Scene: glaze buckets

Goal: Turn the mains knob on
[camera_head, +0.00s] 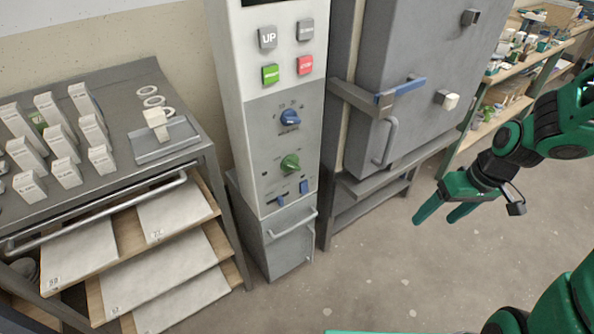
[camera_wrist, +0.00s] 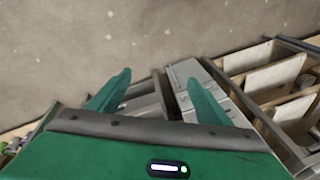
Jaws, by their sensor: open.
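A tall control panel (camera_head: 265,140) stands at the centre of the head view. It carries a blue knob (camera_head: 290,117) and, below it, a green knob (camera_head: 290,163). Their small markings are too fine to read, so I cannot tell which is the mains knob. My gripper (camera_head: 437,214) is open and empty, over the floor to the right of the panel and well apart from it. Its two green fingers also show spread in the wrist view (camera_wrist: 158,78), with floor and cabinet parts beyond; no knob can be made out there.
The panel also has a green button (camera_head: 270,75), a red button (camera_head: 305,66), grey buttons and small blue switches (camera_head: 303,187). A grey kiln-like cabinet (camera_head: 425,65) with a blue-handled latch stands right. A left bench (camera_head: 110,78) has pulled-out shelves (camera_head: 175,275). Floor (camera_head: 400,285) is clear.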

